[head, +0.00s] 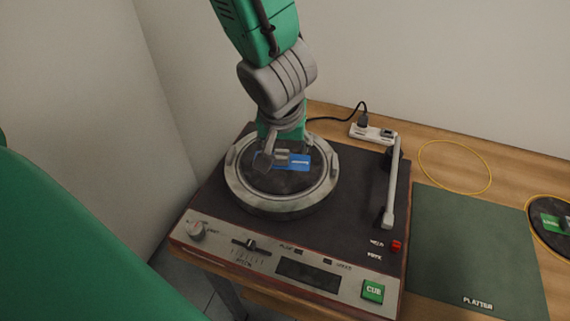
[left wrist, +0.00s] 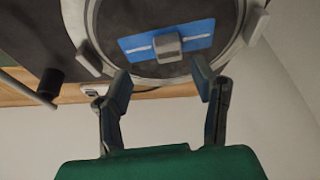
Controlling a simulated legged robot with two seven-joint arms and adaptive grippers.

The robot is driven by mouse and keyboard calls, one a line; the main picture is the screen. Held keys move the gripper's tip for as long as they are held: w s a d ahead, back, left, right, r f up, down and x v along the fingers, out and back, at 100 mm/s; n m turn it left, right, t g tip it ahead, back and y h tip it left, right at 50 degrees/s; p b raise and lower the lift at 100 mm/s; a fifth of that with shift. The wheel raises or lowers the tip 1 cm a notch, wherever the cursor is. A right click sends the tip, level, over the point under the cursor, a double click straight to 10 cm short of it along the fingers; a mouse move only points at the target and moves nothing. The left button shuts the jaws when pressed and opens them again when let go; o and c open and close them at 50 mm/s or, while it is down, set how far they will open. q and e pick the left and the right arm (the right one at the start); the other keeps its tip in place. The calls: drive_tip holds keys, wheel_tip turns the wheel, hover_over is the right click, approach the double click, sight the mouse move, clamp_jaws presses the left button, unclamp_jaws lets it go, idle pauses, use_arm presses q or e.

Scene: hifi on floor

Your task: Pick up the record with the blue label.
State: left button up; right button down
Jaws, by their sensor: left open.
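The record with the blue label (head: 297,162) lies on the round platter of the turntable (head: 220,205). In the left wrist view its blue label (left wrist: 195,37) shows with a grey block (left wrist: 168,45) standing at its middle. My left gripper (head: 276,158) is over the record in the head view and hides part of the label. In the left wrist view the two fingers of my left gripper (left wrist: 162,78) are apart, with nothing between their tips; the block is just beyond them. My right gripper is not in view.
The tonearm (head: 391,185) stands right of the platter. A power strip (head: 373,132) is behind the turntable. A green mat (head: 470,245) marked PLATTER, a yellow ring (head: 455,165) and a record with a green label (head: 550,222) are on the right. Walls stand close behind and left.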

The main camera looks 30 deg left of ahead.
sight(282, 154)
use_arm(q)
drive_tip(key=shift+a+x, duration=0.2)
drive_tip(key=shift+x, duration=0.75)
drive_tip(key=shift+a+x, duration=0.2)
drive_tip(key=shift+x, duration=0.8)
drive_tip(key=shift+a+x, duration=0.2)
drive_tip(key=shift+x, duration=0.75)
drive_tip(key=shift+s+r, duration=0.1)
drive_tip(key=shift+r, duration=0.05)
drive_tip(key=shift+d, duration=0.1)
drive_tip(key=shift+c, duration=0.4)
clamp_jaws()
